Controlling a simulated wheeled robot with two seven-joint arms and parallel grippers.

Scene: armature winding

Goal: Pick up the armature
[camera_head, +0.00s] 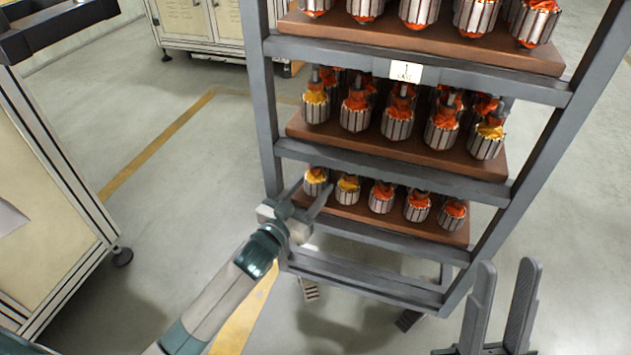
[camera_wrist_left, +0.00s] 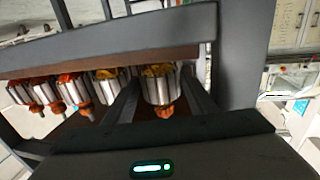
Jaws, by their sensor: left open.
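Armatures with silver slotted cores and orange or yellow windings stand in rows on the rack's brown boards. The leftmost armature on the lowest board (camera_head: 316,183) has a yellowish-orange winding. My left gripper (camera_head: 308,194) is open, with its fingers reaching toward this armature from the front left. In the left wrist view, which looks upside down, one armature (camera_wrist_left: 160,90) shows between the two open fingers (camera_wrist_left: 162,100). I cannot tell whether the fingers touch it. My right gripper (camera_head: 508,265) is open and empty at the lower right, in front of the rack.
The grey rack (camera_head: 262,100) has three levels and a white label (camera_head: 406,71) on its upper bar. A neighbouring armature (camera_head: 347,188) stands close beside the leftmost one. A beige cabinet (camera_head: 45,190) is at the left. The floor between cabinet and rack is clear.

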